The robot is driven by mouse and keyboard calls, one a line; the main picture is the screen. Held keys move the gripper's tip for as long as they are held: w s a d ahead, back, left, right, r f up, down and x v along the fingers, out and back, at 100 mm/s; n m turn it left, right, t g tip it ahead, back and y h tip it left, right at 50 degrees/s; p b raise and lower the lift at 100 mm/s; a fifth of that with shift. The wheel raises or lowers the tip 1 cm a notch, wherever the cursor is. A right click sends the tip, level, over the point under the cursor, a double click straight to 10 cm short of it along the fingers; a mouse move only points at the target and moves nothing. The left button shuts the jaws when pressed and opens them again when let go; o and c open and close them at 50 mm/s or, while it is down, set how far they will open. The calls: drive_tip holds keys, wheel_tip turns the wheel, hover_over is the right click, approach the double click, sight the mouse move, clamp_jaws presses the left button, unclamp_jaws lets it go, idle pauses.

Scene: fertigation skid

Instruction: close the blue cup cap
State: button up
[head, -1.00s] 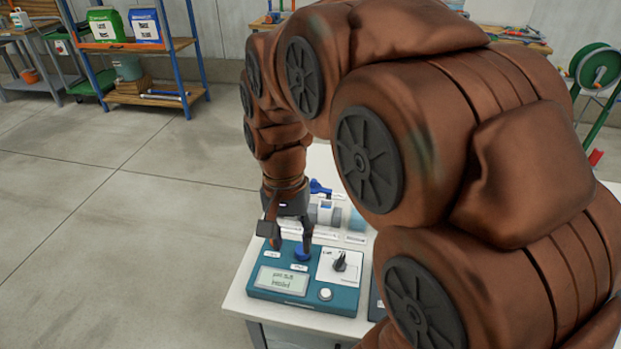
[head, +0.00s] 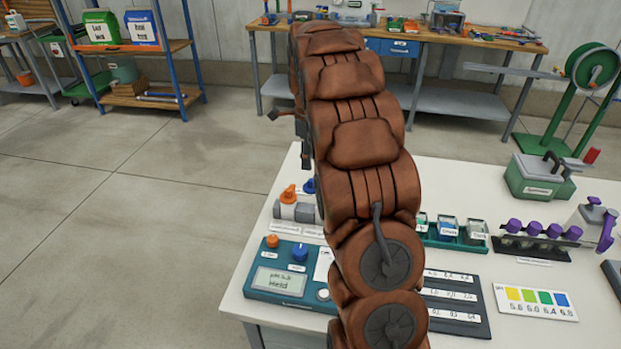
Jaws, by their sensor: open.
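A teal meter box (head: 262,293) with a lit display sits at the near left of the white table. On its back edge are an orange round cap (head: 272,241) and, to the right of it, a blue round cap (head: 300,252), each with a small white label in front. I cannot tell whether the blue cap is fully seated. My gripper (head: 290,132) is partly hidden behind my arm, high beyond the table's far left edge. Its dark fingers are apart and empty, clear of both caps. My arm covers the right side of the meter.
Behind the meter stand an orange-handled valve (head: 289,195) and a blue handle (head: 309,186). To the right are a dark number board (head: 462,325), a colour chart (head: 536,302), a rack with purple caps (head: 535,242) and a green box (head: 540,180). The floor at left is free.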

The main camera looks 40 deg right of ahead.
sight(311, 180)
drive_tip(key=shift+w+d+f+m, duration=0.25)
drive_tip(key=shift+w+d+m, duration=0.15)
drive_tip(key=shift+d, duration=0.2)
drive_tip(key=shift+f, duration=0.15)
wheel_tip(311, 180, down, 6)
drive_tip(key=shift+s+p, duration=0.15)
drive_tip(key=shift+p, duration=0.65)
drive_tip(key=shift+f, duration=0.75)
clamp_jaws()
